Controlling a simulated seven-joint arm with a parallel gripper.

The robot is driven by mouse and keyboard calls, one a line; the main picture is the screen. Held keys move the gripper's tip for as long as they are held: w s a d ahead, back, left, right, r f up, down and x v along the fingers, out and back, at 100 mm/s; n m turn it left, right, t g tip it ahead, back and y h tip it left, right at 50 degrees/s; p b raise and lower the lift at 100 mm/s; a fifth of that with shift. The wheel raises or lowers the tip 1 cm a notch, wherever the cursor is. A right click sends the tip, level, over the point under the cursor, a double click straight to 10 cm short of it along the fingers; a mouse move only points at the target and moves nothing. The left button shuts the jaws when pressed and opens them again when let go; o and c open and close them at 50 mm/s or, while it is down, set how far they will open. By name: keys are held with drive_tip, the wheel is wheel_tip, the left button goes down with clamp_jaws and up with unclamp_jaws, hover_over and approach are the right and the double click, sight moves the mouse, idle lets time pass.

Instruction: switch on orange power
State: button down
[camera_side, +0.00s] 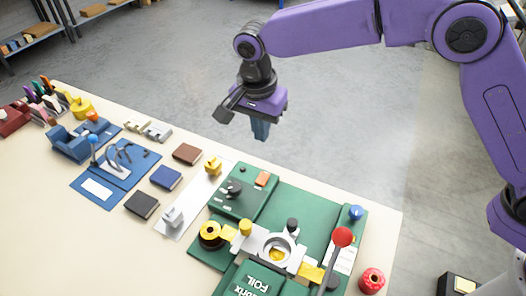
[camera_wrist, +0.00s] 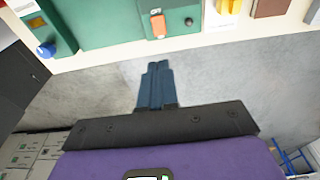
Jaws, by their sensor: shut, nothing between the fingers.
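An orange rocker-like switch (camera_side: 262,179) sits on the top of a green control box (camera_side: 243,190), near its far right corner. In the wrist view the orange switch (camera_wrist: 158,25) is at the top centre, beyond my fingertips, with a small black round part beside it. I cannot tell which way the switch is set. My gripper (camera_side: 261,132) hangs above and behind the table's far edge, over the floor, apart from the box. In the wrist view its blue fingers (camera_wrist: 157,72) are together and empty.
A green foil press (camera_side: 278,248) with a red-knobbed lever (camera_side: 342,237) stands to the right of the box. A blue knob (camera_side: 356,212) is near the edge. Yellow and grey blocks on a white strip (camera_side: 188,212) and small books lie left. The air around my gripper is clear.

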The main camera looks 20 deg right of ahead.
sight(266, 174)
drive_tip(key=f, duration=0.9)
drive_tip(key=w+d+f, duration=0.1)
drive_tip(key=f, duration=0.3)
drive_tip(key=shift+w+d+f, duration=0.1)
drive_tip(key=shift+f, duration=0.25)
drive_tip(key=shift+d+f, duration=0.15)
drive_tip(key=shift+f, duration=0.25)
